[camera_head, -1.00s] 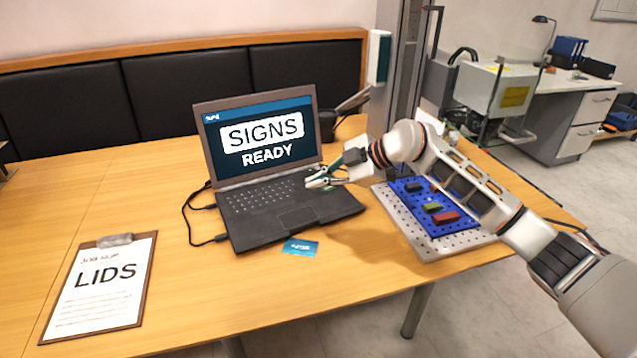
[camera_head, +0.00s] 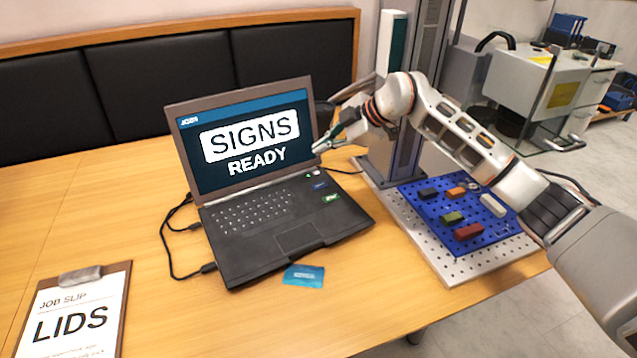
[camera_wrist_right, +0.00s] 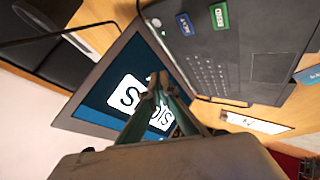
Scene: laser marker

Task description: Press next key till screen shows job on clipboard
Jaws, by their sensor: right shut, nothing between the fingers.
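The laptop (camera_head: 285,235) stands open on the table, and its screen (camera_head: 245,140) reads SIGNS READY. The clipboard (camera_head: 72,318) at the lower left holds a job slip that reads LIDS. A blue key (camera_head: 319,186) and a green key (camera_head: 331,198) sit at the right of the keyboard; their labels are too small to read surely. Both keys show in the right wrist view, blue (camera_wrist_right: 185,24) and green (camera_wrist_right: 219,15). My right gripper (camera_head: 318,148) is shut and empty, above the keys near the screen's right edge, apart from them. My left gripper is out of view.
A blue card (camera_head: 304,275) lies in front of the laptop. At the right, a perforated metal plate (camera_head: 455,268) carries a blue board (camera_head: 430,226) with several coloured blocks. A cable (camera_head: 167,240) runs along the laptop's left side.

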